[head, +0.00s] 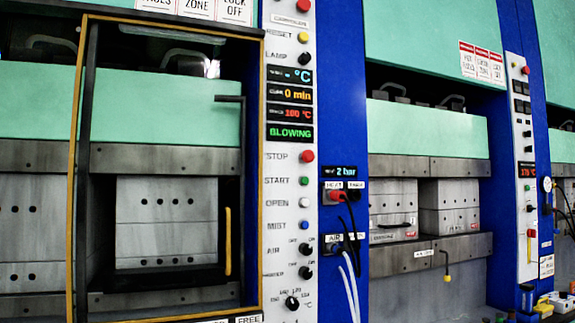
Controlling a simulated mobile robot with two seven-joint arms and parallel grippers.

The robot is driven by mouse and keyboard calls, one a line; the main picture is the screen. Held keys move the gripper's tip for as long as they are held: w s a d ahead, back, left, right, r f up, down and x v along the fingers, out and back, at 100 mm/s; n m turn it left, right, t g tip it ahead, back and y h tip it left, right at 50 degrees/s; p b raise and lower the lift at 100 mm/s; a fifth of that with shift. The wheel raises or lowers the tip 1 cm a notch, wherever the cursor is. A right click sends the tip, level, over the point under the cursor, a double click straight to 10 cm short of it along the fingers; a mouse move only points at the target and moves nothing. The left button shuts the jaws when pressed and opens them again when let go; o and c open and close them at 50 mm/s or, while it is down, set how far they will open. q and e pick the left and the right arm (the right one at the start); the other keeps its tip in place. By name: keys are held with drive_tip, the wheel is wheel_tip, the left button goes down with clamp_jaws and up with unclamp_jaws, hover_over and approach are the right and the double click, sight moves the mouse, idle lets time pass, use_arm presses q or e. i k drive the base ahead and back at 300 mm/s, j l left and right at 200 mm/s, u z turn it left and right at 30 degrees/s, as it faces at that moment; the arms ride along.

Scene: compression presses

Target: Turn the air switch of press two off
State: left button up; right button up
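A white control panel (290,150) runs down the middle of the head view on the nearer press. Its black AIR switch knob (305,249) sits low on the panel, below the blue MIST button (303,225) and above another black rotary knob (305,272). Small ON and OFF marks stand by the AIR knob; its exact pointing is too small to tell. The green display (290,133) reads BLOWING. A second press with a narrow control panel (523,150) stands farther right. I see no press number. Neither of my grippers is in view.
A yellow-edged door frame (72,180) stands in front of the nearer press at left. Black and white hoses (350,285) hang from ports on the blue column (342,90). Bottles and small items (545,302) crowd the lower right.

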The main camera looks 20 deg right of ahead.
sight(307, 249)
drive_tip(key=i+l, duration=0.15)
drive_tip(key=l, duration=0.3)
drive_tip(key=i+l, duration=0.1)
drive_tip(key=l, duration=0.3)
drive_tip(key=i+l, duration=0.15)
drive_tip(key=l, duration=0.3)
drive_tip(key=i+l+u, duration=0.1)
drive_tip(key=l, duration=0.3)
drive_tip(key=i+l, duration=0.15)
drive_tip(key=l, duration=0.3)
drive_tip(key=i+l, duration=0.15)
drive_tip(key=l, duration=0.3)
